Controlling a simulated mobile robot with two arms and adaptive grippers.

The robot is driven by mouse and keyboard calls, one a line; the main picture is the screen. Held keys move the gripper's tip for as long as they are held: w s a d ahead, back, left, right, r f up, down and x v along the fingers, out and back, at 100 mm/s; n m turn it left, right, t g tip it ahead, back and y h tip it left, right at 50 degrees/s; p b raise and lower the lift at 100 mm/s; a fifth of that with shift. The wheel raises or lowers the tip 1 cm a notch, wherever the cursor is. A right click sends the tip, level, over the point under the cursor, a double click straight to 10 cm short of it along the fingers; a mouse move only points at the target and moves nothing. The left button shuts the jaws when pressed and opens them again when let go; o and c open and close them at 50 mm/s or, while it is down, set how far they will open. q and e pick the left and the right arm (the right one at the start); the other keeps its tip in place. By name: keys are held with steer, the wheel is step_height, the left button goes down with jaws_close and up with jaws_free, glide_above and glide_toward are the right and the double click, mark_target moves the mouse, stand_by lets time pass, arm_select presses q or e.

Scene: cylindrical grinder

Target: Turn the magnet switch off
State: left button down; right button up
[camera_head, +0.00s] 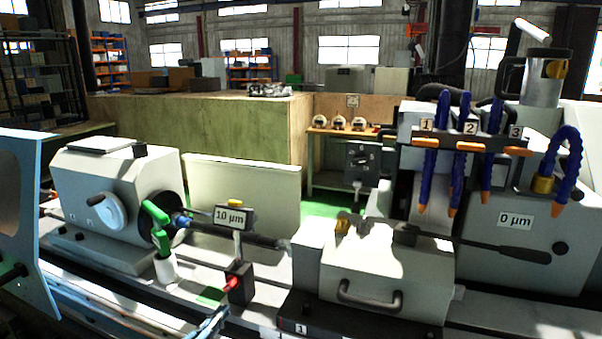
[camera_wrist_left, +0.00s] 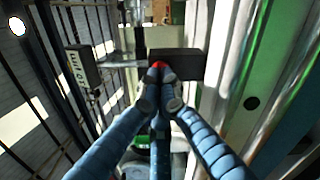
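The magnet switch is a red knob (camera_head: 232,283) on the left face of a black magnetic base (camera_head: 241,280), below the "10 µm" indicator (camera_head: 234,217). In the left wrist view the red knob (camera_wrist_left: 157,65) shows just past my fingertips, against the black base (camera_wrist_left: 185,64). My left gripper (camera_head: 223,312) comes up from the lower edge in the head view, just below and left of the knob. Its blue fingers (camera_wrist_left: 160,88) converge with their tips close together at the knob. I cannot tell whether they touch it. My right gripper is in neither view.
The grey headstock (camera_head: 108,195) stands left, with a green-handled part (camera_head: 158,228) beside it. A workpiece bar (camera_head: 250,236) runs behind the base. A grey housing with a handle (camera_head: 375,270) stands right. A light-blue door panel (camera_head: 20,215) is at far left.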

arm_select(q)
steer(key=x, duration=0.7)
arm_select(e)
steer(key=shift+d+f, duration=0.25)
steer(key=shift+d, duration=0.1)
arm_select(q)
steer(key=shift+w+a+b, duration=0.1)
steer(key=shift+a+b, duration=0.4)
steer(key=shift+a, duration=0.15)
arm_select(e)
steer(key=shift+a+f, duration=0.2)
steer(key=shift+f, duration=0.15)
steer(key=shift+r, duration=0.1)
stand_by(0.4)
arm_select(q)
steer(key=p, duration=0.1)
glide_toward(241, 281)
steer(key=shift+s+d, duration=0.1)
steer(key=shift+s, duration=0.7)
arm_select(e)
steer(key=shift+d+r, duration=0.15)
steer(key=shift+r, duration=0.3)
